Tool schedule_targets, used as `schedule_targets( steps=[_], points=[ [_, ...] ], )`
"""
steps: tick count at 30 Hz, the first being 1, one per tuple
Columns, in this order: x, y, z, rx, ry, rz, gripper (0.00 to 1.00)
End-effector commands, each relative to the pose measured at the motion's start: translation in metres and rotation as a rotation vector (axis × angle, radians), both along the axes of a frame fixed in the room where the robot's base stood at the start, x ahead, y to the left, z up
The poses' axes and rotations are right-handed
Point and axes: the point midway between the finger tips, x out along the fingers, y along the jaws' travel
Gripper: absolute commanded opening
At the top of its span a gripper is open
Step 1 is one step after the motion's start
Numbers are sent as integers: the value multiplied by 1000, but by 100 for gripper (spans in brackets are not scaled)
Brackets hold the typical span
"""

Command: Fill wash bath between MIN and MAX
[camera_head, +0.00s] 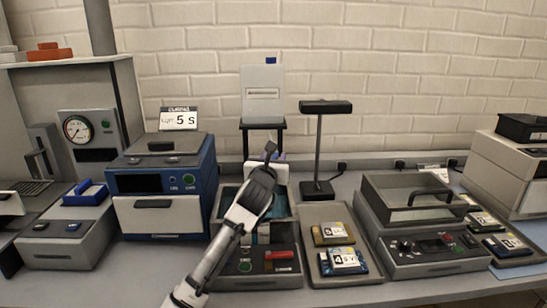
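An open bath with a teal interior (279,206) stands at the middle of the bench, apparently the wash bath. My arm crosses it and hides much of its inside. I cannot make out MIN or MAX marks or a liquid level. A white tank (262,92) with a blue cap stands on a dark stand behind it. A pale block, perhaps an outlet, sits below the tank, just above the bath's back edge. My gripper (270,150) is at that block, in front of the stand. It is too small and dark to tell whether it is open or touching anything.
A blue oven-like unit (165,185) stands left, and a tray with labelled packs (338,262) right. A black lamp-like post (319,150) rises behind the tray. A lidded unit (418,205) stands farther right.

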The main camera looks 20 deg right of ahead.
Motion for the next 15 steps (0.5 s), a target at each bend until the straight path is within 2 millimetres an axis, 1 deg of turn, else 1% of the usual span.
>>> schedule_targets(
  steps=[5,13,15],
  points=[
    [0,0,0,0,0,0,35],
    [0,0,0,0,0,0,0],
    [0,0,0,0,0,0,0]
  ],
)
